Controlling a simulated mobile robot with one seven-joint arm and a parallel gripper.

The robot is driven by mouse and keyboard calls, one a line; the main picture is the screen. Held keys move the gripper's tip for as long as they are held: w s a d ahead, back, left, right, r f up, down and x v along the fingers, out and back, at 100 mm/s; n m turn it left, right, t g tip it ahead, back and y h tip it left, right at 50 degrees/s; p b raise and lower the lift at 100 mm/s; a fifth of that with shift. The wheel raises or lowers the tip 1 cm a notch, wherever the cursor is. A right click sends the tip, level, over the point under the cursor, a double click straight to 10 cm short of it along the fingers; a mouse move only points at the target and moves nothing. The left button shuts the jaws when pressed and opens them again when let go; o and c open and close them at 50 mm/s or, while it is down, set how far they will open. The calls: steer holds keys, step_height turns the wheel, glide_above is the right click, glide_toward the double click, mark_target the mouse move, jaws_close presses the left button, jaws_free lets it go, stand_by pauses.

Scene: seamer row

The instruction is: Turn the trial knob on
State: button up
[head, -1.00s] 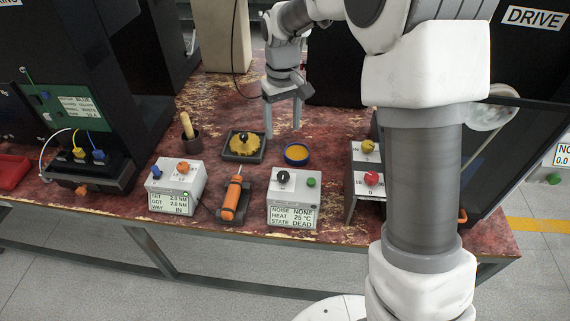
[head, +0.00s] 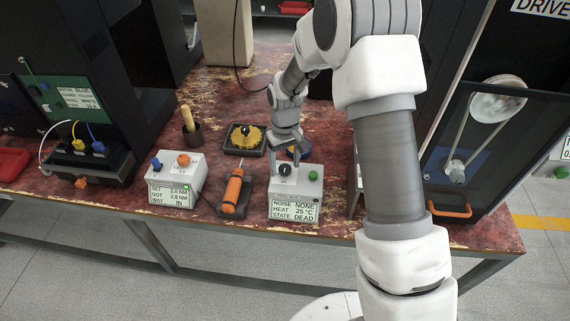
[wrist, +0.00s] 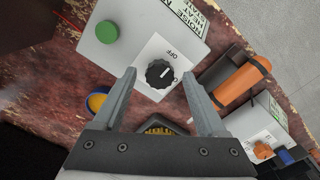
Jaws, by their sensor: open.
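The trial knob (head: 285,170) is a round black knob on top of a light grey box (head: 309,186). In the wrist view the knob (wrist: 159,74) sits on a white plate marked OFF, with a second label partly hidden by a finger. A short white pointer mark shows on the knob. The box's display reads noise NONE, heat 25 °C, state DEAD. My gripper (head: 287,160) is open above the box. In the wrist view its fingers (wrist: 159,80) lie either side of the knob with gaps; I cannot tell whether they reach its height.
A green button (wrist: 106,32) is on the same box. An orange-handled tool (head: 232,191) lies left of it, beyond that another box (head: 174,180) with blue and orange knobs. A black tray with a yellow piece (head: 244,140) and a blue-rimmed dish stand behind.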

steer(key=shift+f, duration=0.1)
jaws_close()
stand_by(0.4)
steer(key=shift+m, duration=0.3)
steer(key=m, duration=0.4)
steer(key=shift+b, duration=0.35)
steer(key=m, duration=0.4)
steer(key=shift+m, duration=0.4)
steer(key=m+p, duration=0.1)
steer(key=m, duration=0.3)
steer(key=shift+m+p, duration=0.65)
steer(key=shift+m, duration=1.55)
